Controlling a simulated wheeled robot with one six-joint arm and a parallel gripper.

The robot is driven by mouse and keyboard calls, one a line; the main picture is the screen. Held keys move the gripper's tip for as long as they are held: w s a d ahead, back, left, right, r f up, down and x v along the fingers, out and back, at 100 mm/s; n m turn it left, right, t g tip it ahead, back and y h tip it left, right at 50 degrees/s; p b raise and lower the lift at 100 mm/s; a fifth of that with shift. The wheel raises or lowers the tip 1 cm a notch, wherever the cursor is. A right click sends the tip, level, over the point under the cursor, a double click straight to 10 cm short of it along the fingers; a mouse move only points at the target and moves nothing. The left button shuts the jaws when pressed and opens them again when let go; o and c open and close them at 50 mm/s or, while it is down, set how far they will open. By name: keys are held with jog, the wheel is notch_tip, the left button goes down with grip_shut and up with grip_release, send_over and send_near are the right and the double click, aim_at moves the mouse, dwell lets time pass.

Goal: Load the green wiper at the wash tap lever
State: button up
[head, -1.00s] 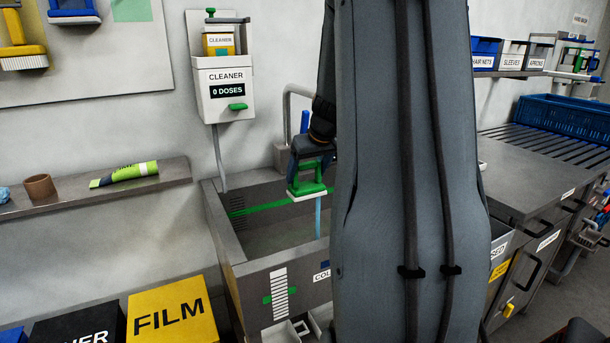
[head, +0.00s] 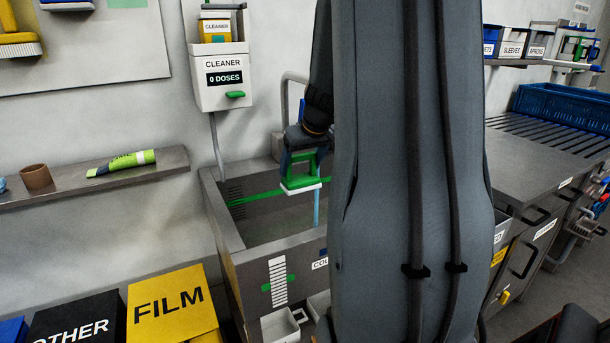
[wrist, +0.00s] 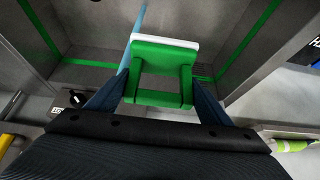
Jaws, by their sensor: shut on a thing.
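My gripper (head: 305,155) is shut on the green wiper (head: 300,171), a green frame with a white edge along its bottom. In the wrist view the green wiper (wrist: 160,72) sits between the two dark blue fingers. It is held over the grey wash basin (head: 222,232), near its right part. A light blue water stream (head: 317,208) runs down beside the wiper. The bent grey tap pipe (head: 286,92) stands behind my arm. A blue upright piece (head: 302,110) by the tap may be the lever; my arm partly hides this area.
A cleaner dispenser (head: 220,80) reading "0 DOSES" hangs on the wall above the basin. A shelf (head: 70,185) holds a brown cup and a green tube. FILM (head: 170,308) and OTHER (head: 78,325) boxes stand at lower left. A steel counter (head: 540,175) is at right.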

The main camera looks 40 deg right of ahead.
aim_at(290, 181)
jog(key=shift+s+a, duration=0.35)
jog(key=shift+a, duration=0.35)
jog(key=shift+s+a, duration=0.4)
jog(key=shift+a, duration=0.35)
jog(key=shift+s+a, duration=0.35)
jog(key=shift+a, duration=0.35)
jog(key=s+a+r+p, duration=0.2)
jog(key=a+r+p, duration=0.2)
jog(key=shift+a, duration=0.25)
jog(key=shift+s, duration=0.2)
dwell(0.7)
